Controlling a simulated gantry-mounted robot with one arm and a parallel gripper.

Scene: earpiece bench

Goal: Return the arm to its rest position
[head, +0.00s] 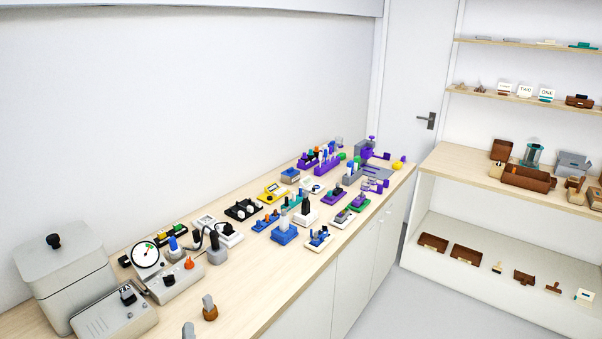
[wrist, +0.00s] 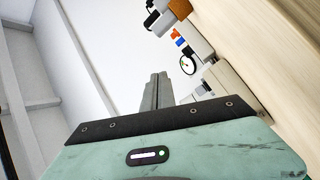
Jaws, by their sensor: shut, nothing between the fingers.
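My gripper (wrist: 155,92) shows in the wrist view, with a teal body, a dark band and a small lit panel. Its two grey fingers are together, with nothing seen between them. They point toward the white wall and the bench side, apart from any object as far as I can tell. I cannot make out my arm or gripper in the head view. The wooden bench top (head: 262,300) runs along the wall in the head view. It shows tilted at the right of the wrist view (wrist: 285,50).
A grey lidded box (head: 62,262) and a round gauge (head: 146,254) stand at the bench's near end; the gauge also shows in the wrist view (wrist: 187,65). Many small coloured fixtures crowd the bench beyond. Shelves (head: 450,162) stand at the right. The floor (head: 425,300) between is clear.

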